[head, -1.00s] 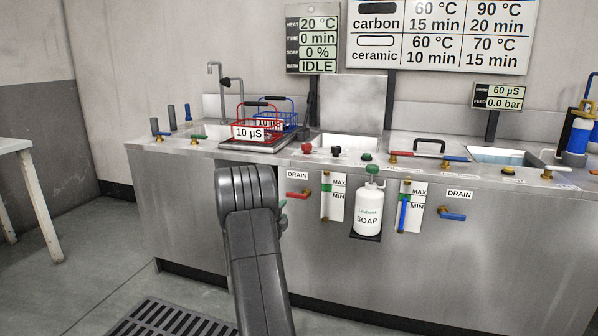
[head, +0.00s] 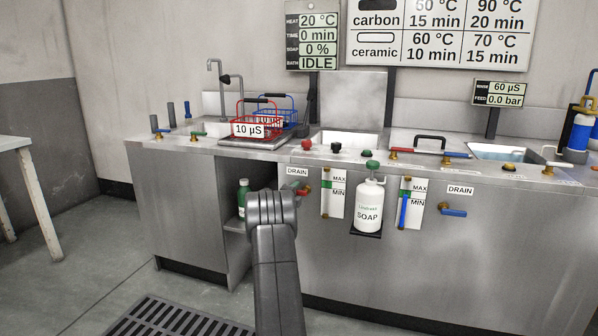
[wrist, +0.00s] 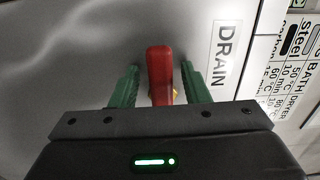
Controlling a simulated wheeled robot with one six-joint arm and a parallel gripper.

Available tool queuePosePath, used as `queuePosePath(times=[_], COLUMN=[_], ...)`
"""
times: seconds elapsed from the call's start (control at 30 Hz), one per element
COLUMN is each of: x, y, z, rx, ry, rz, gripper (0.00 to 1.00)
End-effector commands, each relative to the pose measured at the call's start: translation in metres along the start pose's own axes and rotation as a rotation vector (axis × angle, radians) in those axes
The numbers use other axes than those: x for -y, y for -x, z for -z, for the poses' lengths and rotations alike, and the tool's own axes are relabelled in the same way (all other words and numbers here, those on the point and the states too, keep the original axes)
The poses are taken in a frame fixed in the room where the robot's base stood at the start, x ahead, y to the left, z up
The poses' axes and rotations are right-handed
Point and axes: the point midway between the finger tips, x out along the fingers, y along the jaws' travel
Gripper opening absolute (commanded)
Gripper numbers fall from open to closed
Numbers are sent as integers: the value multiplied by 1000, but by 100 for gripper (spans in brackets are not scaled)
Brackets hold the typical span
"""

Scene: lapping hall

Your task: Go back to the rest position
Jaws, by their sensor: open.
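My gripper shows in the wrist view (wrist: 160,88) with its two green fingers apart. The red drain handle (wrist: 160,72) stands between the fingers, with a gap on each side. In the head view my arm reaches up to the front of the steel bench, and my gripper is mostly hidden behind the arm at the red drain handle (head: 303,191). The DRAIN label (wrist: 225,52) is just right of the fingers in the wrist view.
The steel bench (head: 400,260) fills the front. A white soap bottle (head: 369,207) sits on a small shelf right of my arm. A green bottle (head: 243,195) stands in an open bay to the left. Red and blue baskets (head: 258,112) stand on top. A floor grate (head: 170,318) lies below.

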Motion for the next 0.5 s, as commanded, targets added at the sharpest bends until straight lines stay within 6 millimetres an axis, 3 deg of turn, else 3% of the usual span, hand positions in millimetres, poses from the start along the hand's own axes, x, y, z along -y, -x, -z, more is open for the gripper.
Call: queuePosePath(times=[0.23,0.5], x=[-6,-9], y=[2,3], z=[0,0], rx=[2,2], ry=[186,236], rz=[-3,-2], gripper=[42,42])
